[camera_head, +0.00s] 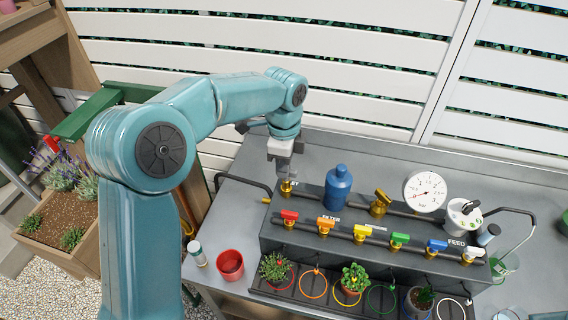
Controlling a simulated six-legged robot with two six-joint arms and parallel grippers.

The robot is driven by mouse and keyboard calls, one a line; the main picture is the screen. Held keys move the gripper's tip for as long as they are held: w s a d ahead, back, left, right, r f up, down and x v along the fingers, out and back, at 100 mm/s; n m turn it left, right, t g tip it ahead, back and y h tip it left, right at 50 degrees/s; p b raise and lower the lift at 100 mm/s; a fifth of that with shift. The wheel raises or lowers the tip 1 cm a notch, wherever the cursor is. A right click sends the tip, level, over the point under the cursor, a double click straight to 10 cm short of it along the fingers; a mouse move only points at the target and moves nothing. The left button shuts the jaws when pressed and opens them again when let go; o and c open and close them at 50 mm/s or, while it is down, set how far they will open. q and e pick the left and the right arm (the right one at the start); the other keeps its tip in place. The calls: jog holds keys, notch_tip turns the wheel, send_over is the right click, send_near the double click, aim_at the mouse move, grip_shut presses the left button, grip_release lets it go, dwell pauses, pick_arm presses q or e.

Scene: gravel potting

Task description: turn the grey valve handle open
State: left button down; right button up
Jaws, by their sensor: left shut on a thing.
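My left gripper (283,170) points down at the left end of the dark manifold. It is shut on the grey valve handle, which the jaws hide almost wholly. The handle's brass valve body (287,188) shows just below the jaws, on the pipe behind the red handle. How far the handle is turned cannot be told. My right gripper is not in view.
A row of coloured handles, from red (290,217) to white (472,254), runs along the front pipe. Behind it stand a blue bottle (338,187), a brass valve (381,203) and a round gauge (425,191). Potted plants (354,277) stand in front.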

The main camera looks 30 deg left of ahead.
pick_arm(q)
jog(key=n, duration=0.4)
jog(key=shift+d+n, duration=0.1)
jog(key=shift+n, duration=0.2)
jog(key=n, duration=0.4)
jog(key=shift+s+d+n, duration=0.1)
jog(key=shift+n, duration=0.2)
jog(key=n, duration=0.4)
jog(key=shift+d+r, duration=0.1)
jog(key=shift+n, duration=2.3)
jog(key=shift+r, duration=0.1)
jog(key=c, duration=1.1)
grip_release()
jog(key=shift+d, duration=0.1)
jog(key=shift+c, duration=0.2)
